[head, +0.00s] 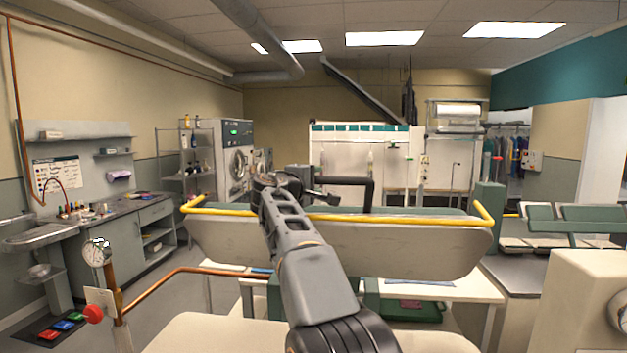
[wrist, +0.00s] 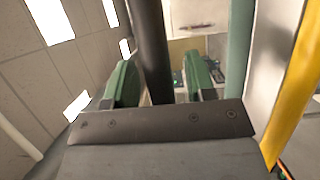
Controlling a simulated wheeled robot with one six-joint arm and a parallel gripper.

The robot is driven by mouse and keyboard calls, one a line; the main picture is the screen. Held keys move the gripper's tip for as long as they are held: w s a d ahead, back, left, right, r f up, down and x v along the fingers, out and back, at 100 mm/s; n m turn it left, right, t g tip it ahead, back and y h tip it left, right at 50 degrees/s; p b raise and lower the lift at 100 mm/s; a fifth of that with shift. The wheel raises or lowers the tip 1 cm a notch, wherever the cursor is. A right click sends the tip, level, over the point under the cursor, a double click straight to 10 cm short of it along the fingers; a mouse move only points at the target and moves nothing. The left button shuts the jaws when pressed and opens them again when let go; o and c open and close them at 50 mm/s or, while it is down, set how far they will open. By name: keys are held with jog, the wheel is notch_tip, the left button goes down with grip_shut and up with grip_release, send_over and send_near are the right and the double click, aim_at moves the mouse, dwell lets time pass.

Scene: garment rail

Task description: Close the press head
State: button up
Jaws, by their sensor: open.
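The press head (head: 400,248) is a wide pale grey panel with a green upper edge, across the middle of the head view. A yellow rail (head: 400,218) runs along its top and also shows at the right of the wrist view (wrist: 298,85). A dark handle bar (head: 352,181) rises above the head's top edge. My gripper (head: 328,199) is just left of and below this bar. In the wrist view my gripper (wrist: 163,72) has its two green fingers spread, and the dark bar (wrist: 151,45) appears between them. Whether they touch it is unclear.
A gauge (head: 96,251) and copper pipe (head: 190,272) stand at the left front. A pale table (head: 450,290) lies under the press head. A second press with green pads (head: 585,215) stands at the right. Open floor lies left of the press.

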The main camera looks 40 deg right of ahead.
grip_shut()
dwell(0.4)
jog(key=shift+f, duration=0.15)
